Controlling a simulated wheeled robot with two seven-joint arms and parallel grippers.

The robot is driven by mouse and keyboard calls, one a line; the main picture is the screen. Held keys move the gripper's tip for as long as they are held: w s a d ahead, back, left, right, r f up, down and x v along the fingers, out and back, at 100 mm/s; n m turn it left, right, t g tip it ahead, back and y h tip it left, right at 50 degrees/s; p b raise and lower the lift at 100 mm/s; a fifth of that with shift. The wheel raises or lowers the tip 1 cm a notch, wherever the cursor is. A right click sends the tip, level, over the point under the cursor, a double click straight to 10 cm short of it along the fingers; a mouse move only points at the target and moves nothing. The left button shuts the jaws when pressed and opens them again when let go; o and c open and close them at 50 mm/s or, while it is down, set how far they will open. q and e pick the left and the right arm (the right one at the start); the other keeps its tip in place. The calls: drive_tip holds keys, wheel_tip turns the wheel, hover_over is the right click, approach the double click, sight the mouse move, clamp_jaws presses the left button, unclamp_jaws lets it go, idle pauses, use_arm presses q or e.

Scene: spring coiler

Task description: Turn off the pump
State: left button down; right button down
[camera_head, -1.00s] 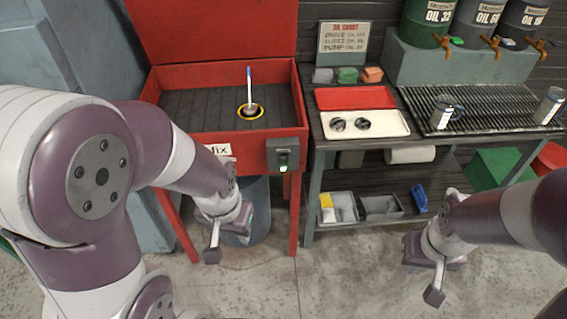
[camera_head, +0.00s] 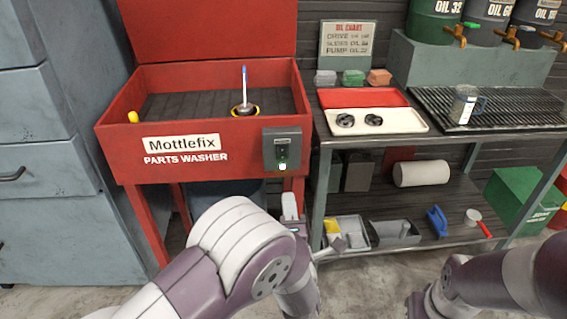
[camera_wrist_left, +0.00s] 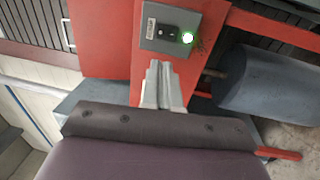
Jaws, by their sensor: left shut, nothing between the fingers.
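The red parts washer (camera_head: 225,170) stands at the left in the head view. A grey switch box (camera_head: 282,140) is on its front right corner, with a lit light (camera_head: 282,167). My left gripper (camera_head: 290,205) is shut and empty, just below the box. Its fingers (camera_wrist_left: 163,75) point toward the box in the wrist view; I cannot tell whether they touch it. Of my right arm only the wrist shows; its fingers are out of view.
A drum (camera_wrist_left: 262,82) is close right of my left fingers.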

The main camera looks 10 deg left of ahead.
sight(282, 151)
use_arm(q)
drive_tip(key=shift+w, duration=0.1)
drive_tip(key=b+x, duration=0.1)
drive_tip(key=x, duration=1.3)
